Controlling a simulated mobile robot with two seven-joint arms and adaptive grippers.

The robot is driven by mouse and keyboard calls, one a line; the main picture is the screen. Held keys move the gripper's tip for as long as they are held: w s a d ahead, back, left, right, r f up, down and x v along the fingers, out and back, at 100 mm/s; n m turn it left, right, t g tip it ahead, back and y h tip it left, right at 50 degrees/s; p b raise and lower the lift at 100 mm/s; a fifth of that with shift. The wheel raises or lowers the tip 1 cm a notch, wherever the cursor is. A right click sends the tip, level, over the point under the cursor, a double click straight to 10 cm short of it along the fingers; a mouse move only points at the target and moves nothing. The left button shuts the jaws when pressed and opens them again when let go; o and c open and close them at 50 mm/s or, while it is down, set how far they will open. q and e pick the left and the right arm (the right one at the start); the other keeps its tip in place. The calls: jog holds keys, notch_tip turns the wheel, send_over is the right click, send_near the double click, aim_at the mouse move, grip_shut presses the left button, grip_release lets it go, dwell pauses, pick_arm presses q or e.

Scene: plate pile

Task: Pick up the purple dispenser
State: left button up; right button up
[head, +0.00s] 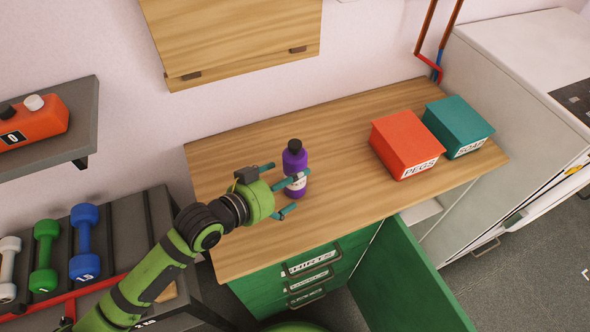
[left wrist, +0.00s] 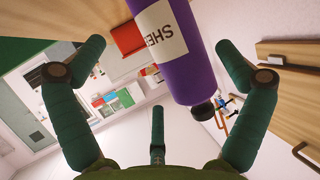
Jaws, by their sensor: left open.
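The purple dispenser (head: 294,162) is a bottle with a black cap and a white label, upright on the wooden counter (head: 340,130). In the left wrist view the dispenser (left wrist: 188,62) lies between the spread fingers, with part of its label readable. My left gripper (head: 285,190) reaches in from the left and is open around the dispenser. Its teal fingers are on either side of the bottle, and one finger passes in front of it. I cannot tell whether any finger touches it. My right gripper is not in view.
A red PEGS box (head: 405,142) and a teal SOAP box (head: 458,125) stand to the right on the counter. A wooden wall cabinet (head: 235,35) hangs above. A green door (head: 405,280) stands open below the counter's front. Dumbbells (head: 85,240) sit on a rack at left.

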aim_at(290, 168)
pick_arm(q)
jog(key=shift+w+d+f+p, duration=0.2)
jog(key=shift+w+d+f, duration=0.1)
jog(key=shift+w, duration=0.2)
jog(key=shift+w+d+f+p, duration=0.2)
jog(key=shift+w+f, duration=0.05)
jog(key=shift+w, duration=0.2)
jog(key=shift+x, duration=1.2)
jog(key=shift+a+f, duration=0.1)
jog(key=c, duration=1.5)
jog(key=shift+c, duration=1)
jog(key=shift+w+r, duration=0.1)
jog(key=shift+r, duration=0.55)
notch_tip(290, 168, up, 3)
jog(key=shift+f+b, duration=0.15)
jog(key=shift+b, duration=0.15)
jog(key=s+d+r+b, duration=0.1)
jog(key=s+d+r, duration=0.5)
jog(key=d, duration=0.4)
jog(key=shift+r, duration=0.6)
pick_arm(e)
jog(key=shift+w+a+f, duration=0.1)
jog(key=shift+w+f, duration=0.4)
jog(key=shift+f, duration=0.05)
